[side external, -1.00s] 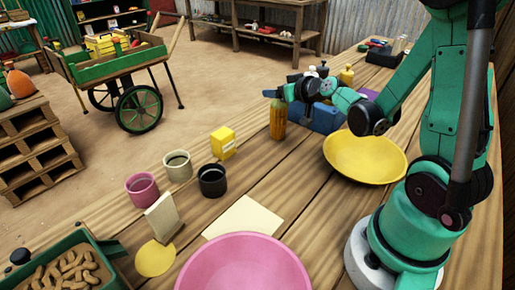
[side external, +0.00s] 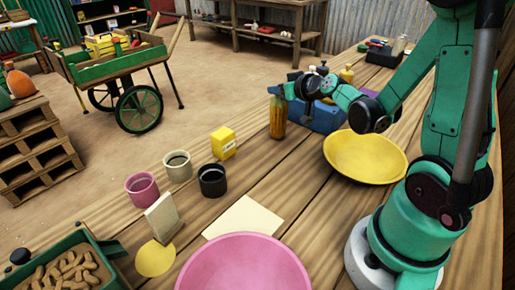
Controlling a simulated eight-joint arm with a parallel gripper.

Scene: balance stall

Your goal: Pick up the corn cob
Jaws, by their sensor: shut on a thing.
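The corn cob (side external: 277,121), orange-yellow with a ridged surface, stands about upright at the far side of the wooden table. My gripper (side external: 278,97) is at its top end, with its dark fingers shut on it. The fingers cover the top of the cob. I cannot tell whether its lower end touches the table.
A blue box (side external: 322,117) is close on the right of the cob. A yellow bowl (side external: 365,158) is nearer my base, and a yellow carton (side external: 222,142) stands to the left. Cups, a pink bowl (side external: 245,270) and a cream sheet (side external: 243,217) lie nearer the camera.

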